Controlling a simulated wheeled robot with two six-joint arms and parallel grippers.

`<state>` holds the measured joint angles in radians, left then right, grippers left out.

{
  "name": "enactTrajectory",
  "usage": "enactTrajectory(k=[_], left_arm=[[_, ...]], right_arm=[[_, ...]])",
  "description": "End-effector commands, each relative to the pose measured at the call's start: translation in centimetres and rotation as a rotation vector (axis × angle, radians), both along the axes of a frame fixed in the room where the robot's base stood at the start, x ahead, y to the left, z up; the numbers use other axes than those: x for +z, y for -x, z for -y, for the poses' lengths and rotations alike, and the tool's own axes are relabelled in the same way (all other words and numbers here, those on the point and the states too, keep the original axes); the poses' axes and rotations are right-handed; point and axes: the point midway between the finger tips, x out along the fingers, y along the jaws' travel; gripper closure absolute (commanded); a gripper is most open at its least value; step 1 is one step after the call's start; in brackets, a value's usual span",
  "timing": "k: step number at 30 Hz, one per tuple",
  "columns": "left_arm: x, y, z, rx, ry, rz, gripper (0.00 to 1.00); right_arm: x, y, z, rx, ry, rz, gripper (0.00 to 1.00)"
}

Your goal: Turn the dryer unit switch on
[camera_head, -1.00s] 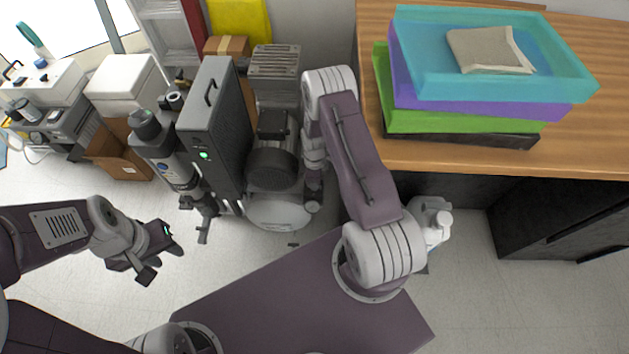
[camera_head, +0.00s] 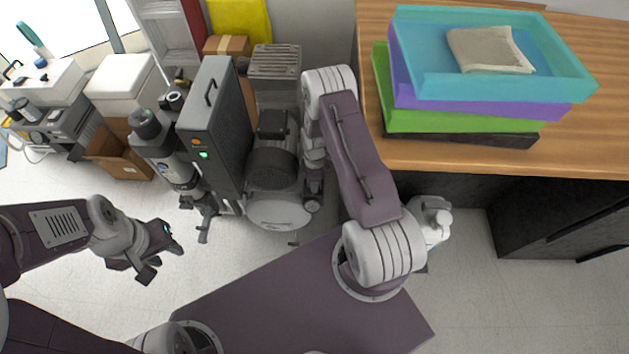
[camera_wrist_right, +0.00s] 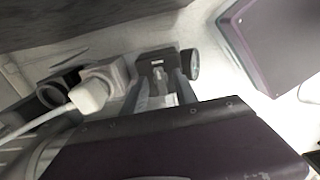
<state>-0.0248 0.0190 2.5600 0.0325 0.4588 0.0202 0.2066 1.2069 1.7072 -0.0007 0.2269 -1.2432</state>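The dryer unit, probably the tall dark grey box (camera_head: 215,125) with a top handle, stands upright left of the compressor in the head view. An orange lamp (camera_head: 195,142) and a green lamp (camera_head: 204,155) glow on its front. In the right wrist view, a black switch box (camera_wrist_right: 158,62) with a small pale part sits just beyond my right gripper (camera_wrist_right: 162,88). Its two fingers are parted, with nothing visible held; whether a finger touches the box is unclear. My left gripper (camera_head: 166,261) is open and empty above the floor, left of my base.
The compressor motor (camera_head: 272,165) and pale tank (camera_head: 280,212) stand beside my right arm. A white plug with a cable (camera_wrist_right: 90,96) is left of the switch box. Stacked trays (camera_head: 490,75) lie on the wooden counter (camera_head: 590,150). Floor is clear around my left gripper.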

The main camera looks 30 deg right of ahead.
Motion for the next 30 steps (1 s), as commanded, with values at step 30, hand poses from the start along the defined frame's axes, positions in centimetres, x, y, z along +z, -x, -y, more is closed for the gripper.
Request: enactTrajectory(k=[30], left_arm=[[2.7,0.0,0.0,0.0,0.0,0.0,0.64]], right_arm=[[9.0,0.0,0.0,0.0,0.0,0.0,0.65]])
